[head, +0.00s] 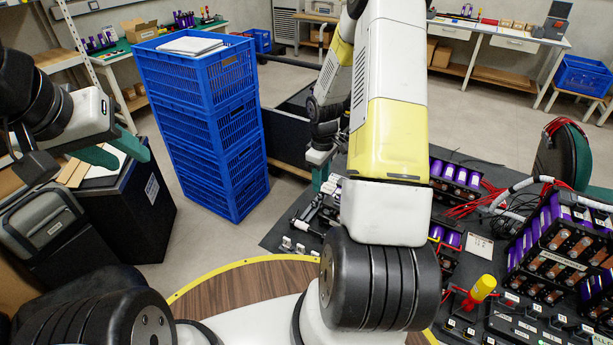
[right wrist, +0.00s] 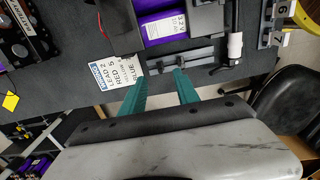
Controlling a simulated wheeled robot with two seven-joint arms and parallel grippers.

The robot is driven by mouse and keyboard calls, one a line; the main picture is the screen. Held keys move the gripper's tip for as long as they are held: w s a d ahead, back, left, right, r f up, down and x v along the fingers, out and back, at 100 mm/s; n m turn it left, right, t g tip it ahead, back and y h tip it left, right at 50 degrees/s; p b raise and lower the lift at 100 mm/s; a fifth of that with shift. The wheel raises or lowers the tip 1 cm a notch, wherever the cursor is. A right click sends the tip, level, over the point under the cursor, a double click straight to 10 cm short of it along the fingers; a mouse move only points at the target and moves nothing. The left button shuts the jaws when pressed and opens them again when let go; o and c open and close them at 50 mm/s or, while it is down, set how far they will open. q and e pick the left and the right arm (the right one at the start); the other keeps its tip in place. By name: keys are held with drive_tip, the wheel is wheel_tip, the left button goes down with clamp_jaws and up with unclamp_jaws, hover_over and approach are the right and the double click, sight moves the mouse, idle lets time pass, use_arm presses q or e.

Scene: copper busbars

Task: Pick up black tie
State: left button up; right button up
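I cannot pick out a black tie for certain. In the right wrist view a dark slotted bar (right wrist: 180,62) lies on the dark mat just beyond my right fingertips; I cannot tell if it is the tie. My right gripper (right wrist: 161,74) is open, its two green fingers apart with nothing held between them. In the head view the right gripper (head: 321,174) is partly hidden by its own arm at the mat's left edge. My left gripper (head: 117,154) is open and empty above a black cabinet at the left.
A label card (right wrist: 113,70) and a purple battery cell (right wrist: 163,25) lie near the right fingers. In the head view, blue crates (head: 205,130) stand stacked left of centre.

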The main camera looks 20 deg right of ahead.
sight(321, 196)
drive_tip(key=f, duration=0.5)
drive_tip(key=shift+w+a+f, duration=0.15)
drive_tip(key=shift+a+f, duration=0.05)
drive_tip(key=shift+c, duration=0.3)
clamp_jaws()
